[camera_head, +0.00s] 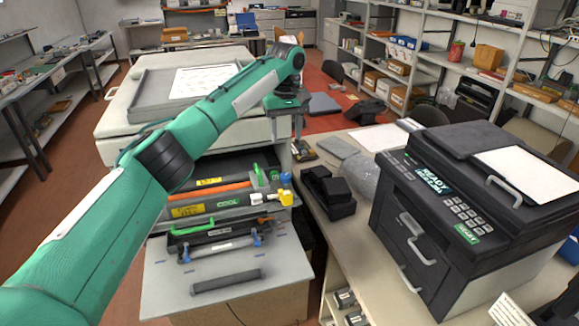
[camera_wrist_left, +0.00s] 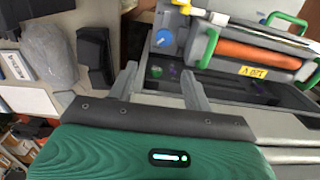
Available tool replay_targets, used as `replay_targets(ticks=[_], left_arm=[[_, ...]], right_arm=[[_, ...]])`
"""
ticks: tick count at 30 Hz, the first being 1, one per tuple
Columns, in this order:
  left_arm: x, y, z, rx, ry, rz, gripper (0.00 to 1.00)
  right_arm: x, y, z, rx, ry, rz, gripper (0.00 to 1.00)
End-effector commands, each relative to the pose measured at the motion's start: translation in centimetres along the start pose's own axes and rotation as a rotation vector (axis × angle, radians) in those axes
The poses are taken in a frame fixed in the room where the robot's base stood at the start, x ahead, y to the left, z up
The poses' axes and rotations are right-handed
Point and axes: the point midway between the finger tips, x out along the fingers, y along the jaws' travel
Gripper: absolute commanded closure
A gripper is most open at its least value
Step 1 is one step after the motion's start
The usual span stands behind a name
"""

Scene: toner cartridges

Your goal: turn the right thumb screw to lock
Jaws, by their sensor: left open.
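A blue knob (camera_head: 285,178), likely the right thumb screw, sits at the right end of the cartridge bay in the open printer (camera_head: 115,140). In the left wrist view the blue knob (camera_wrist_left: 165,38) shows beyond the fingertips, in line with the gap between them. I cannot tell its turn angle. My left gripper (camera_wrist_left: 160,80) is open and empty, its two grey fingers apart and not touching the knob. In the head view my left wrist is above and behind the bay. An orange cylinder (camera_wrist_left: 250,52) lies beside the knob. My right gripper is not in view.
A yellow-handled green-grey cartridge (camera_head: 225,206) is in front of the knob. A front shelf (camera_head: 165,290) holds a dark bar (camera_head: 226,281) and a roller unit with blue ends (camera_head: 220,248). Black boxes (camera_head: 328,190) and a black printer (camera_head: 450,220) stand on the right.

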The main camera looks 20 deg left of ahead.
Motion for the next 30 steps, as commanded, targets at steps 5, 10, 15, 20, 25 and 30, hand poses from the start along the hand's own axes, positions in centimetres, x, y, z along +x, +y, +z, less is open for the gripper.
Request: replay_targets(ticks=[5, 10, 15, 20, 25, 30], left_arm=[[2.3, -0.1, 0.0, 0.000, -0.001, -0.003, 0.50], [6.0, -0.1, 0.1, 0.000, -0.002, -0.004, 0.50], [9.4, 0.0, 0.1, 0.001, -0.001, -0.002, 0.50], [11.8, 0.0, 0.0, 0.001, 0.000, -0.002, 0.50], [13.1, 0.0, 0.0, 0.002, 0.001, 0.000, 0.50], [13.4, 0.0, 0.0, 0.002, 0.001, 0.000, 0.50]], right_arm=[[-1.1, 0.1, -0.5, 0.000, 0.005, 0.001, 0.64], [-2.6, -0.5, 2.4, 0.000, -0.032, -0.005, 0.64], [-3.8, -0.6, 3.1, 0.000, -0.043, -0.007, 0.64], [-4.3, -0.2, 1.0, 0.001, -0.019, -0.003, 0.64], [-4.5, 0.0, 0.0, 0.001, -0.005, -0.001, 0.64], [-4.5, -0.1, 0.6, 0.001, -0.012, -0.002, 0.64]])
